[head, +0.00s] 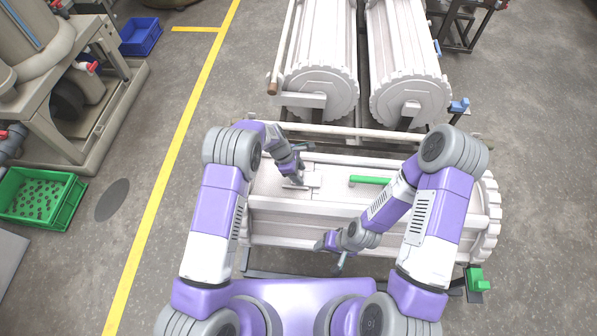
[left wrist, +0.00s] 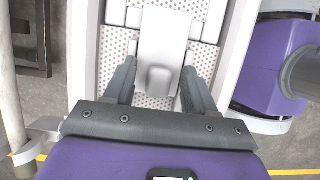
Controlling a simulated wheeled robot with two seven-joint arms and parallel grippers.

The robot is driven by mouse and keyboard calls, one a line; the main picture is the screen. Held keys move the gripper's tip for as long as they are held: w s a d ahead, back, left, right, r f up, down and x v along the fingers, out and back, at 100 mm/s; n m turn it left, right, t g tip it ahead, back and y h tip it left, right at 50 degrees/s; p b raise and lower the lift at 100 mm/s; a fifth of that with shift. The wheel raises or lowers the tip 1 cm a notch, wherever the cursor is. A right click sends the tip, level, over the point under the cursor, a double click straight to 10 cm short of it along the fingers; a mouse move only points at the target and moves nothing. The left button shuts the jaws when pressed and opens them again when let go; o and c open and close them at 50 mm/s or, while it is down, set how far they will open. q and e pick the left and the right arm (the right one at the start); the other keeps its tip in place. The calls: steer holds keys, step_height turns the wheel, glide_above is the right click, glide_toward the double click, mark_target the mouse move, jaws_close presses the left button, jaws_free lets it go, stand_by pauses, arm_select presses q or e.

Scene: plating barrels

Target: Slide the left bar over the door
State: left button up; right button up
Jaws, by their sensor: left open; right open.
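A white barrel (head: 275,226) lies crosswise before me, with a pale, perforated surface (left wrist: 116,42) in its top. A white sliding piece (left wrist: 160,32), which looks like the left bar, has a raised block (left wrist: 158,79) at its near end. It also shows on the barrel top in the head view (head: 314,179). My left gripper (head: 297,181) is open at this bar; in the left wrist view its fingers (left wrist: 158,92) stand on both sides of the block, with gaps. My right gripper (head: 341,262) is open at the barrel's front side, away from the bar. My arms hide parts of the barrel.
A green bar (head: 370,180) lies on the barrel top, right of the left gripper. Two more white barrels (head: 318,50) (head: 405,50) stand behind. A green crate (head: 40,197) and a blue bin (head: 140,36) are at the left. Floor is free at the right.

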arm_select(q)
steer(key=p+v, duration=0.2)
steer(key=v, duration=0.5)
steer(key=shift+r, duration=0.3)
